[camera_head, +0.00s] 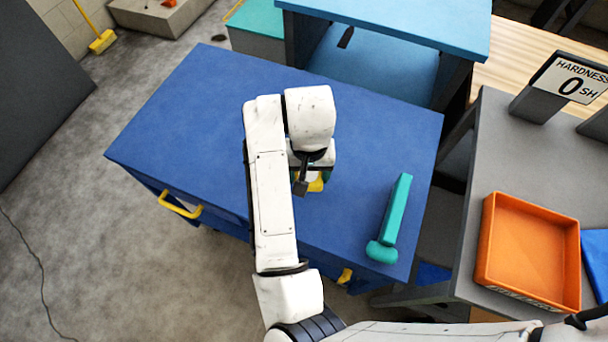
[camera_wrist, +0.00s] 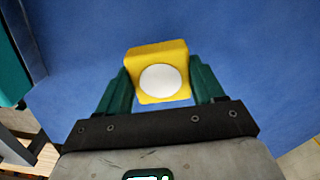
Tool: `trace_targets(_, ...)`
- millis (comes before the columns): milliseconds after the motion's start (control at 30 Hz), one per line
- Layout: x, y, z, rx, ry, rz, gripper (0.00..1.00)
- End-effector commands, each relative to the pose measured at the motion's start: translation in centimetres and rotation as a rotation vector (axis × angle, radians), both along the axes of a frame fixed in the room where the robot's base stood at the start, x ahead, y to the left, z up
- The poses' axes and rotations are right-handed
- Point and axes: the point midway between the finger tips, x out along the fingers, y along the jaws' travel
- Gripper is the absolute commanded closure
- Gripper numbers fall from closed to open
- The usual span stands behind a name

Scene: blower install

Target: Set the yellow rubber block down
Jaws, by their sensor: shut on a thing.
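The yellow rubber block (camera_wrist: 157,56) has a round white face and sits between the two green fingers of my gripper (camera_wrist: 160,85) in the wrist view. The fingers press on its left and right sides. In the head view, my gripper (camera_head: 314,184) is over the blue table (camera_head: 200,110), near its middle, and the yellow block (camera_head: 316,186) shows only partly below my wrist. My arm hides the rest of it. I cannot tell whether the block touches the table top.
A teal hammer-shaped object (camera_head: 393,215) lies on the table to the right of my gripper. An orange tray (camera_head: 488,270) stands on a grey bench (camera_head: 500,140) at the right, near a hardness sign (camera_head: 570,80). The table's left part is clear.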

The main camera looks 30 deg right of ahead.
Motion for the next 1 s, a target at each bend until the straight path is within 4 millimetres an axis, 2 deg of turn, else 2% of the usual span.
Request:
trace_targets(233,1.4,0.2,-1.6,0.001,0.001,-0.001,0.68)
trace_targets(500,1.3,0.2,-4.5,0.0,0.0,0.0,0.68)
trace_targets(900,1.3,0.2,-5.1,-0.001,-0.001,0.0,0.68)
trace_targets(933,1.3,0.2,-5.0,-0.001,-0.001,0.0,0.3)
trace_targets(1000,1.3,0.2,-4.9,0.0,0.0,0.0,0.23)
